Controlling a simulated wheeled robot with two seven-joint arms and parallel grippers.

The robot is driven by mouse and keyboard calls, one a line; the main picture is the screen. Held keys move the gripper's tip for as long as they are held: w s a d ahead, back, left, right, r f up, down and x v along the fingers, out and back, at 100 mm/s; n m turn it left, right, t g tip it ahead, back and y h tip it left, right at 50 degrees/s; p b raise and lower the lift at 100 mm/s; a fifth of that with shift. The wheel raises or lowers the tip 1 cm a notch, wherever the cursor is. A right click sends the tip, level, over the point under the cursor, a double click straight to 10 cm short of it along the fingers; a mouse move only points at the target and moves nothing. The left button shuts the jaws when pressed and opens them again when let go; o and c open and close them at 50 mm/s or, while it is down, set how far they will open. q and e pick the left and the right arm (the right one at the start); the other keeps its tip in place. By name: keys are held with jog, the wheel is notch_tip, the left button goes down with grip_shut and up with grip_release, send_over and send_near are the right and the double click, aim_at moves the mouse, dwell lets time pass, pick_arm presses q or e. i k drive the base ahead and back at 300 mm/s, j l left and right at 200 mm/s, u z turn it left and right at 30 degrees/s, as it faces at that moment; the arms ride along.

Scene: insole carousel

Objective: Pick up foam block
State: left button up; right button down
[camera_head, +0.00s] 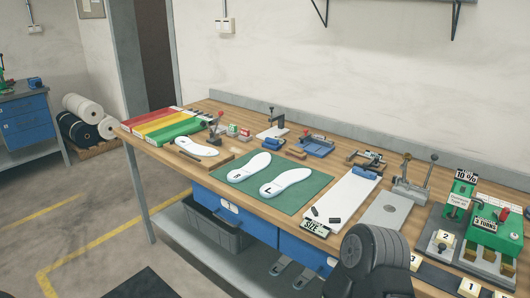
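No object in view is clearly recognisable as the foam block. Small dark pieces (335,220) lie on the front end of a long white board (350,196) at the right of the bench; I cannot tell whether they are foam. Two white insoles, one on the left (249,167) and one on the right (286,183), lie on a green mat (262,200) in the middle of the bench. Neither of my grippers can be made out. A dark rounded shape at the bottom right hides part of the bench's front edge.
The wooden bench (225,112) runs along the wall. Red, yellow and green bars (165,126) stand at its left end. A small blue fixture (316,145) stands behind the mat. A green machine (495,228) and numbered plates fill the right end. A grey bin (215,228) sits underneath.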

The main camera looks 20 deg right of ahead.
aim_at(448, 237)
jog(key=z, duration=1.85)
jog(key=l+z, duration=0.25)
jog(key=l, duration=0.1)
